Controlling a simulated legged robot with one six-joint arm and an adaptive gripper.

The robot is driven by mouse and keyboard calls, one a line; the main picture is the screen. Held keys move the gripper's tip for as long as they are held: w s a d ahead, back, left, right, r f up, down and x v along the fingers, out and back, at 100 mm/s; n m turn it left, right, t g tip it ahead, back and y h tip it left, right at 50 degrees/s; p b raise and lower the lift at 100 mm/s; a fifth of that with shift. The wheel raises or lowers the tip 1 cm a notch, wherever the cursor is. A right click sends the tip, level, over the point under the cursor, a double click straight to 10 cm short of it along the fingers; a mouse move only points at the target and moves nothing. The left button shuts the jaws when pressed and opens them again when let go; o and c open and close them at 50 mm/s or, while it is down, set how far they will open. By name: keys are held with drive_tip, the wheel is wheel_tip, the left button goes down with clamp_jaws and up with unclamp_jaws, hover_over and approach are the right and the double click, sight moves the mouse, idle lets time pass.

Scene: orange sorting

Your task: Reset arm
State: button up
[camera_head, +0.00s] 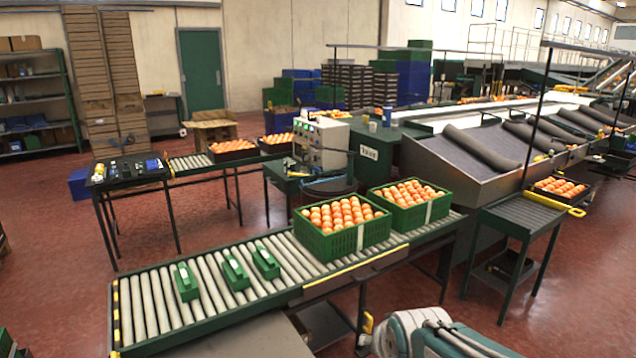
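A white and teal rounded body at the bottom edge, right of centre, looks like part of my own arm or body. My gripper cannot be made out in this view. Two green crates full of oranges stand side by side on the roller conveyor (150,310): a nearer crate (362,238) and a farther crate (440,207). Several small green holders, such as the left one (186,282), sit apart on the rollers to their left.
A dark table (130,173) with small items stands at left. A control box (320,142) stands behind the crates. A side table (522,216) and an inclined sorting line (470,160) are at right. Red floor (60,270) at left is clear.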

drive_tip(key=s+d+r+n+g, duration=0.1)
drive_tip(key=s+d+r, duration=0.1)
drive_tip(key=s, duration=0.6)
drive_tip(key=s+d+r+n+g+h, duration=0.1)
drive_tip(key=s+d, duration=0.1)
drive_tip(key=s, duration=0.6)
drive_tip(key=shift+d+r, duration=0.35)
drive_tip(key=shift+d, duration=0.05)
